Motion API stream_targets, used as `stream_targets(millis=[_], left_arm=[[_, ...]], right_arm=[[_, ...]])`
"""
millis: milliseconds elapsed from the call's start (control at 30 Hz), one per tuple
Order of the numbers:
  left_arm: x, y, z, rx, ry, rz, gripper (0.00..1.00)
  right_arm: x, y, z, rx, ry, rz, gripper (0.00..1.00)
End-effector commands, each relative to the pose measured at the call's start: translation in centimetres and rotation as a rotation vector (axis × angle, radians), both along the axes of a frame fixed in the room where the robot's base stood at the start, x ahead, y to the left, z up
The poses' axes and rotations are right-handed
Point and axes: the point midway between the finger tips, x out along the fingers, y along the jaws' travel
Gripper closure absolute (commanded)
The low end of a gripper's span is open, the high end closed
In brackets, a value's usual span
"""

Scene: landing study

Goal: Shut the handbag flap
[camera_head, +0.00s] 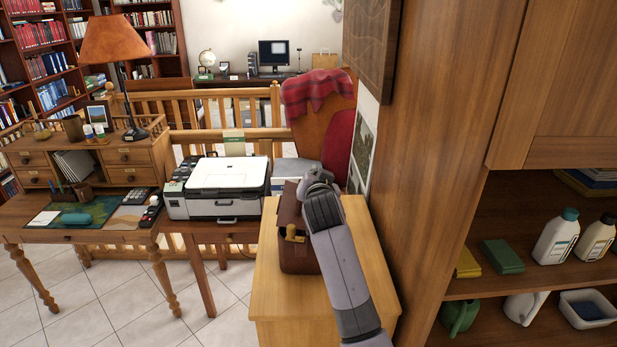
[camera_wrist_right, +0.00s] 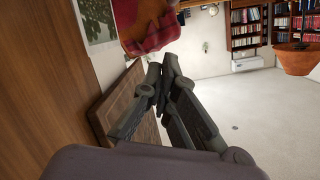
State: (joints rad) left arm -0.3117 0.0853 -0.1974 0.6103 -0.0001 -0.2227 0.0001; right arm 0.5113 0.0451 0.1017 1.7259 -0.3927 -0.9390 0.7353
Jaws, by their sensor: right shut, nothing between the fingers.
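The brown handbag (camera_head: 291,250) stands upright on a light wooden cabinet (camera_head: 275,307), with a gold clasp (camera_head: 291,233) on its front. My right gripper (camera_head: 318,180) is at the bag's top right, with its arm reaching over the cabinet and hiding the bag's right side. In the right wrist view the fingers of my right gripper (camera_wrist_right: 161,86) are together and hold nothing. My left gripper is not in view.
A white printer (camera_head: 226,185) stands left of the cabinet, beside a desk with a lamp (camera_head: 117,50). A tall wooden panel (camera_head: 430,150) and shelves with bottles (camera_head: 556,237) close off the right. A chair with a red blanket (camera_head: 318,90) is behind the bag.

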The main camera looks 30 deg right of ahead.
Motion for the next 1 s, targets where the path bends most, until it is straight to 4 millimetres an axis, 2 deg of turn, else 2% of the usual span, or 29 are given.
stream_targets(millis=[33, 267, 400, 600, 1000], left_arm=[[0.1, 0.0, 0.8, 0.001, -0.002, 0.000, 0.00], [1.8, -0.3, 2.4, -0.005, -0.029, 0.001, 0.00], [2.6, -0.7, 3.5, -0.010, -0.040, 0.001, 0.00], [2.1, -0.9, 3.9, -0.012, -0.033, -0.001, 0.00], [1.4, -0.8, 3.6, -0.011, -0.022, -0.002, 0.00]], right_arm=[[0.9, -0.4, 0.2, -0.003, 0.005, -0.001, 1.00], [4.2, -2.1, -0.7, -0.003, 0.002, -0.001, 1.00], [4.5, -1.0, -3.0, 0.001, 0.006, 0.001, 1.00], [4.9, -0.6, -4.4, -0.001, 0.001, -0.001, 1.00], [5.0, -0.5, -4.8, -0.003, 0.001, -0.001, 1.00]])
